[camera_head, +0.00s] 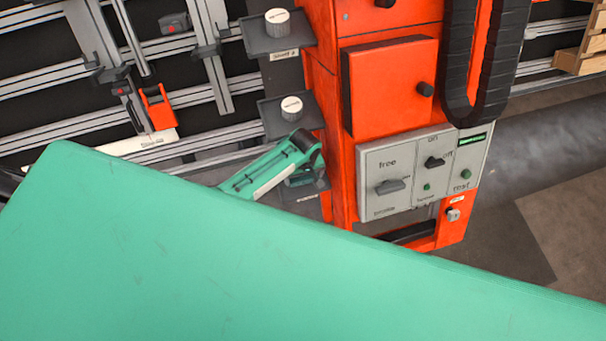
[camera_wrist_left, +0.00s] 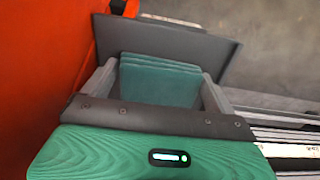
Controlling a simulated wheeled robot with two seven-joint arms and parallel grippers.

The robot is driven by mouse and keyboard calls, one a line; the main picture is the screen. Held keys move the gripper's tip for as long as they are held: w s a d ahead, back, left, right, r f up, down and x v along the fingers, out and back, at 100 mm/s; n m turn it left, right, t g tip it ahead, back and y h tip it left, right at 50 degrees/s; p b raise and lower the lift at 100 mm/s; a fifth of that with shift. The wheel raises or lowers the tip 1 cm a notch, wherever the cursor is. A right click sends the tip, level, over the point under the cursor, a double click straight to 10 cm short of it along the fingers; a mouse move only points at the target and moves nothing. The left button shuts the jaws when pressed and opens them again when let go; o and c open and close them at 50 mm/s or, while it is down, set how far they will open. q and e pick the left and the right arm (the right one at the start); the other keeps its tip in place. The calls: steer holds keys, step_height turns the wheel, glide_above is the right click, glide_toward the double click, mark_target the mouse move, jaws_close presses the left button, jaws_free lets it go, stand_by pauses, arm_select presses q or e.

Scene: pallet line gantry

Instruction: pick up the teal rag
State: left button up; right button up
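The teal rag (camera_wrist_left: 158,82), a folded stack with several layered edges, lies on a dark grey shelf plate (camera_wrist_left: 222,50) in the left wrist view. My left gripper (camera_wrist_left: 160,76) is over it, with one grey finger on each side of the rag. The fingers are spread about as wide as the rag; whether they touch it is hard to tell. The palm hides the rag's near part. In the head view my left gripper (camera_head: 311,180) is small, at the lowest shelf beside the orange cabinet, and mostly hides what lies there. My right gripper is not visible.
The orange cabinet (camera_head: 390,85) stands close to the right of the shelves, with a grey switch panel (camera_head: 420,170). Two upper shelf plates (camera_head: 284,40) (camera_head: 272,112) each hold a white-topped knob. Metal rails fill the left. My large green arm part covers the foreground.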

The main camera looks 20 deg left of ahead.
arm_select(q)
steer(key=shift+c, duration=0.6)
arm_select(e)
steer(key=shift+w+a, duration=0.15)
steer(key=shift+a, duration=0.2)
arm_select(q)
steer(key=shift+r, duration=0.1)
steer(key=shift+r, duration=0.45)
step_height(320, 180, up, 13)
step_height(320, 180, up, 9)
glide_above(304, 177)
steer(key=shift+w+r+p, duration=0.1)
steer(key=shift+r+p, duration=2.35)
steer(key=shift+r, duration=0.05)
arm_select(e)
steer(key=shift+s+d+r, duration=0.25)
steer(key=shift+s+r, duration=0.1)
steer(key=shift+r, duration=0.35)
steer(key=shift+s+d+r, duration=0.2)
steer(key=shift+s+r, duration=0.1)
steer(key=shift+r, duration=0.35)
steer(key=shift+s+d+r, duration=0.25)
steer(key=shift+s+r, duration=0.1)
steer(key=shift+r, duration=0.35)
